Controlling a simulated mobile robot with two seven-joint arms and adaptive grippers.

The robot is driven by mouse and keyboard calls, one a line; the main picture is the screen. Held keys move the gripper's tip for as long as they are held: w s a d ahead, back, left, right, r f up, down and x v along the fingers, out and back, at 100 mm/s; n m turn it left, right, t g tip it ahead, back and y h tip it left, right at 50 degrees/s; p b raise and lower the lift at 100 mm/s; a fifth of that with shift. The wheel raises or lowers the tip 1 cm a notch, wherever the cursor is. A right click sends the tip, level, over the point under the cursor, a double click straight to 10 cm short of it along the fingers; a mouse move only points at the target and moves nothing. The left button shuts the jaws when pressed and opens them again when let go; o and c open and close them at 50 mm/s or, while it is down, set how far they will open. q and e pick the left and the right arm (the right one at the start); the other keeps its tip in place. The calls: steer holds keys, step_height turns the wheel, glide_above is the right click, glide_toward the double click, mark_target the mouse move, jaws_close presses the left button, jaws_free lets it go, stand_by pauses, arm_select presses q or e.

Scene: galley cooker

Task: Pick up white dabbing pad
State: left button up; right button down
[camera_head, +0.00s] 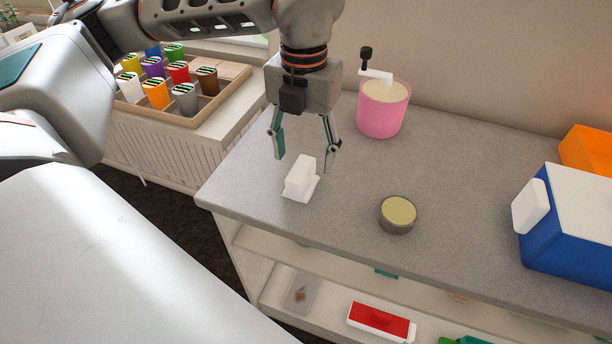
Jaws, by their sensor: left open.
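A white dabbing pad (300,180) with an upright block-like grip on a flat base lies on the grey counter (452,170), near its left end. My left gripper (305,157) points down just above and behind the pad. Its two fingers are spread, with nothing between them. The fingers look apart from the pad, though the exact height gap is hard to tell. My right gripper does not show.
A pink tub (383,110) stands behind to the right, a small round tin (397,213) right of the pad. A blue and white box (573,235) and an orange bin (588,150) are at right. Lower shelf holds a red tray (379,321). Coloured cups (155,93) stand left.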

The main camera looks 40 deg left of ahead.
mark_target(301, 171)
arm_select(q)
steer(key=f, duration=0.6)
steer(key=shift+a+f+b, duration=0.3)
steer(key=shift+a+b, duration=0.05)
steer(key=c, duration=1.2)
